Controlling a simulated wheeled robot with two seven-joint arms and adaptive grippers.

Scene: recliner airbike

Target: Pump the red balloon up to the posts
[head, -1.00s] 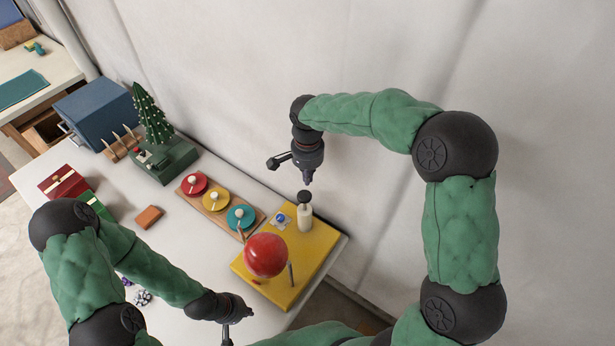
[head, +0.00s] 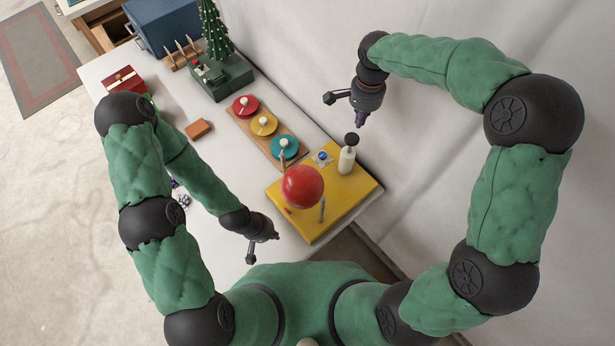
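The red balloon (head: 302,187) sits round on the yellow board (head: 352,197) at the near right end of the table. One grey post (head: 322,209) stands at its right and another post (head: 283,160) shows behind its left side. A cream pump with a black knob (head: 347,156) stands upright at the board's far corner, beside a blue button (head: 322,157). My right gripper (head: 361,119) points down above and behind the pump, apart from it. My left gripper (head: 250,256) is low by the table's front edge, left of the board, touching nothing I can see. Finger openings are too small to tell.
A wooden rack (head: 266,137) with red, yellow and teal discs lies behind the board. An orange block (head: 199,129), a green tree on a base (head: 222,78), a blue box (head: 165,27) and a red box (head: 124,80) stand further left. A wall closes the right.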

